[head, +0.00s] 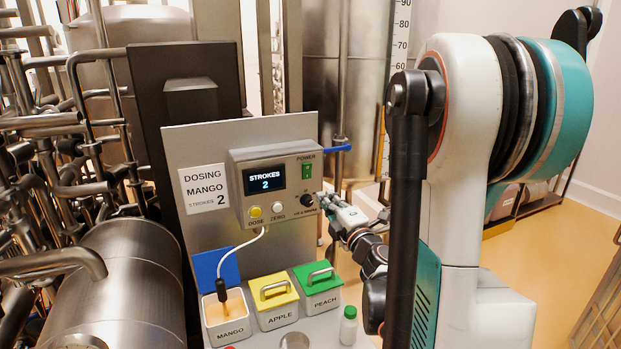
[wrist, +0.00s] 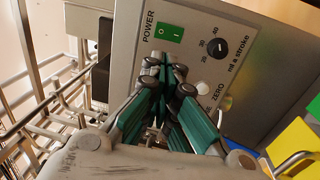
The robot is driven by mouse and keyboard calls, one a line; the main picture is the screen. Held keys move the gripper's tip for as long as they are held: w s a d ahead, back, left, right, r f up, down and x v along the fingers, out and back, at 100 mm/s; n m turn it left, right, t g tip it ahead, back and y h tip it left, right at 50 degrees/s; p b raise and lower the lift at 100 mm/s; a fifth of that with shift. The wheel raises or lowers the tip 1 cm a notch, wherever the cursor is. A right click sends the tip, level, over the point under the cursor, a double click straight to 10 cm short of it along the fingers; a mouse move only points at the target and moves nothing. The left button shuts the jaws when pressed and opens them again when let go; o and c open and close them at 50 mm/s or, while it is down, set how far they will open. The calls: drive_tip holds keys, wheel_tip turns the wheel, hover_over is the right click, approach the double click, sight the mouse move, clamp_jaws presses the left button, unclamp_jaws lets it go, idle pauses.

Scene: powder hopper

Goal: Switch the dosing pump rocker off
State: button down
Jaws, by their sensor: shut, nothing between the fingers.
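The dosing pump (head: 275,183) is a grey box on an upright panel; its display reads STROKES 2. The green POWER rocker (head: 306,170) sits at its upper right, and shows at the top of the wrist view (wrist: 169,32), with I and O marks. Which side is pressed in, I cannot tell. My gripper (head: 323,198) is at the pump's right, beside the black dial and below the rocker. In the wrist view my gripper (wrist: 165,64) is shut and empty, its tips just below the rocker in the picture; contact is not clear.
The black dial (wrist: 217,47) and the white ZERO button (wrist: 201,87) are near my fingers. Below the pump are the open MANGO bin (head: 228,317) with a tube in it, and lidded APPLE (head: 274,302) and PEACH (head: 318,287) bins. Metal pipework fills the left.

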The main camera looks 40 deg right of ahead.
sight(303, 168)
drive_tip(key=x, duration=1.3)
drive_tip(key=shift+b, duration=0.35)
drive_tip(key=shift+w+d+r, duration=0.1)
drive_tip(key=shift+w, duration=0.4)
drive_tip(key=shift+w, duration=0.1)
drive_tip(key=shift+w+d+r, duration=0.1)
drive_tip(key=shift+w+r, duration=0.05)
drive_tip(key=shift+w, duration=0.15)
drive_tip(key=shift+s, duration=0.15)
